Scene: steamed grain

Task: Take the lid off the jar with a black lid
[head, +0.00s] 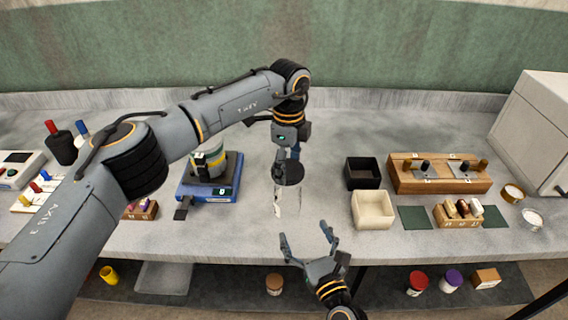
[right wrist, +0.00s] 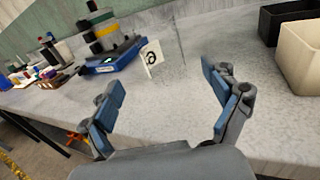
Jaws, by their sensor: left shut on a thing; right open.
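The black lid (head: 292,174) is in the middle of the head view, below my left gripper (head: 284,161), which points down and is shut on it. The clear jar (head: 286,203) stands upright on the table under the lid; its outline is faint. I cannot tell whether the lid still touches the jar's rim. The jar's white label (right wrist: 152,58) shows a dark mark in the right wrist view, where the lid is out of sight. My right gripper (head: 308,240) is open and empty in front of the jar; its fingers (right wrist: 161,80) are spread apart, with the jar beyond them.
A blue scale (head: 222,191) with a banded jar (head: 209,164) stands left of the clear jar. A black box (head: 362,186) and a cream box (head: 372,224) stand to the right, near a wooden rack (head: 440,184). Bare table lies between the jar and the boxes.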

